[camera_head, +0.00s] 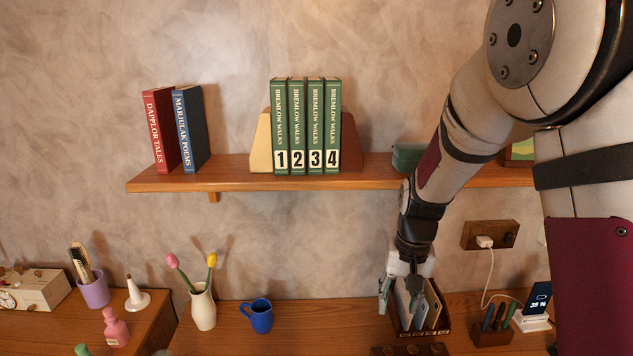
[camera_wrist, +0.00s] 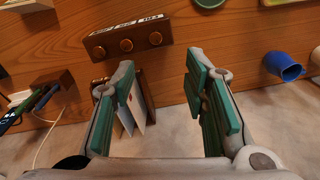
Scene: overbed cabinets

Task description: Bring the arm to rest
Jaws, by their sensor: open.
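My gripper (camera_wrist: 160,105) is open, with its two green-padded fingers spread apart and nothing between the pads. In the head view my gripper (camera_head: 405,285) hangs at the end of my arm, pointing down over the desk. It is above or just in front of a wooden letter holder (camera_head: 440,325) with pale envelopes or cards in it. The holder also shows in the wrist view near the left finger, and the finger partly hides it. I cannot tell whether the finger touches it.
A wooden shelf (camera_head: 235,181) carries green numbered books (camera_head: 306,125) between bookends. On the desk stand a blue mug (camera_head: 260,318), a vase (camera_head: 203,308), a pen holder (camera_head: 492,335) and a phone on a stand (camera_head: 538,300). A wooden block with knobs (camera_wrist: 127,38) lies in front.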

